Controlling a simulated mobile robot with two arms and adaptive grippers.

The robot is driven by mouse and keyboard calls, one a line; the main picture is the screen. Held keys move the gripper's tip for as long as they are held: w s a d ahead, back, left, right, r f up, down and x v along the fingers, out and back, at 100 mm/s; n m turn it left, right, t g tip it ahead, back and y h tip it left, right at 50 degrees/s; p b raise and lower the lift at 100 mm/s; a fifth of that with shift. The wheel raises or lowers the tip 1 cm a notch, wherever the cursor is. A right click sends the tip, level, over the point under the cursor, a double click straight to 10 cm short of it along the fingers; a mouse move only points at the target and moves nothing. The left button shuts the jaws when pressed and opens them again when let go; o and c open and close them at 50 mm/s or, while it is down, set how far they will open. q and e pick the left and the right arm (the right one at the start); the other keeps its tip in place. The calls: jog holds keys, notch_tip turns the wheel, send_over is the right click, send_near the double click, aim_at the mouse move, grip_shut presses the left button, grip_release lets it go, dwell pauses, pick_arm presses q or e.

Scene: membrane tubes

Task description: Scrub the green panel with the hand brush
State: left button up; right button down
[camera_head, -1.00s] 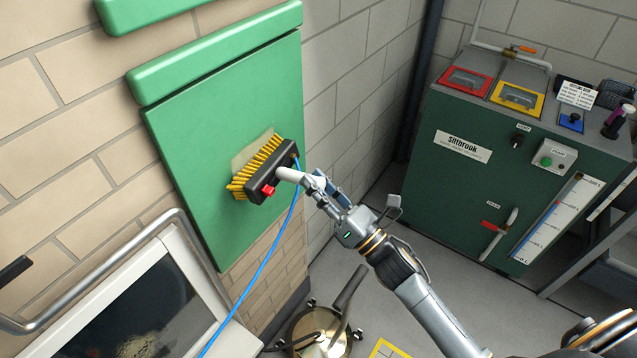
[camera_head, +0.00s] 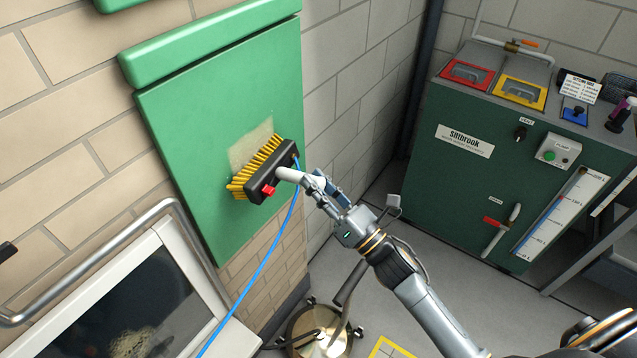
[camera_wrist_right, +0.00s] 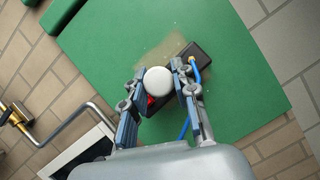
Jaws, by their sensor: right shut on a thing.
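The green panel (camera_head: 222,110) is mounted on the brick wall, with a thicker green ledge along its top. A pale yellowish patch (camera_head: 250,143) shows on it just above the brush. The hand brush (camera_head: 268,172) has a black block, yellow bristles, a red knob and a white handle. Its bristles face the panel; whether they touch it I cannot tell. My right gripper (camera_head: 318,185) is shut on the handle, and in the right wrist view the fingers (camera_wrist_right: 158,88) flank its white round end. My left gripper is not in view.
A blue hose (camera_head: 262,265) runs from the brush down past the white-framed window unit (camera_head: 175,255) with a metal rail. A round metal vessel (camera_head: 318,328) stands on the floor below. A dark green Siltbrook cabinet (camera_head: 480,180) stands at right.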

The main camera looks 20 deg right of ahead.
jog(key=shift+r, duration=0.1)
jog(key=shift+f+b, duration=1.35)
jog(key=shift+b, duration=0.05)
jog(key=shift+f, duration=0.1)
jog(key=shift+f+b, duration=1.35)
jog(key=shift+b, duration=0.05)
jog(key=shift+f, duration=0.1)
notch_tip(320, 180, down, 3)
jog(key=b, duration=0.2)
jog(key=shift+r+b, duration=0.2)
jog(key=shift+b, duration=0.15)
jog(key=shift+r, duration=0.15)
